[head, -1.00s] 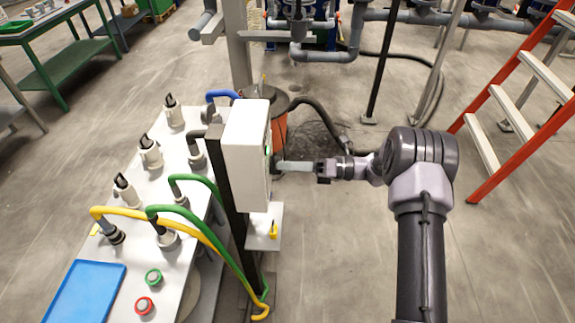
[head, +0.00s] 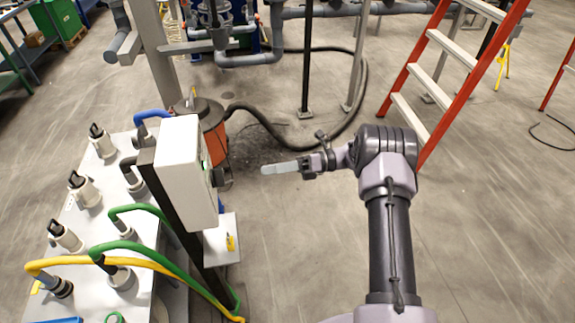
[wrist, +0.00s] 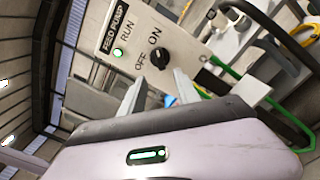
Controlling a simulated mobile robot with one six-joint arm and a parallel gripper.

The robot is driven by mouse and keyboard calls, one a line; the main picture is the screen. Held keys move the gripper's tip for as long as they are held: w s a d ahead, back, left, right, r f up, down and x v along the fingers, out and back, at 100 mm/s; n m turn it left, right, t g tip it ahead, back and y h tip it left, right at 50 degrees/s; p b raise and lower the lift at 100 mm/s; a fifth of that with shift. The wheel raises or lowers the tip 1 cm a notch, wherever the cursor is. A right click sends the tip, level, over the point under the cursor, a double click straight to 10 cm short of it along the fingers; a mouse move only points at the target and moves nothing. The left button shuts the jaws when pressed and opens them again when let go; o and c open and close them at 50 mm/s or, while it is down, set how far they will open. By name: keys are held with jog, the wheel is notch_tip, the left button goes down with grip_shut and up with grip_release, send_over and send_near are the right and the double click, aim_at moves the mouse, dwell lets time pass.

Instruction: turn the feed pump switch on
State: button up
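The feed pump control box (head: 180,165) is a white box on a dark post; its front faces right in the head view. In the wrist view its panel (wrist: 182,35) reads FEED PUMP, with a green, lit-looking RUN lamp (wrist: 118,52) and a black rotary switch (wrist: 161,57) beside the OFF and ON labels. The switch seems turned toward ON, but its pointer is small. The switch also shows in the head view (head: 218,176). My gripper (head: 266,169) is clear of it, to its right. Its fingers (wrist: 158,88) are apart and empty.
A white bench (head: 75,225) with hoses and fittings stands left of the box. A small shelf (head: 222,240) holds a yellow item below it. An orange drum (head: 213,135) is behind. A red ladder (head: 430,80) stands back right. Floor right of the box is open.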

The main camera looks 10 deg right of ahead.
jog(key=d, duration=0.5)
jog(key=shift+s+d, duration=0.1)
jog(key=shift+d, duration=0.3)
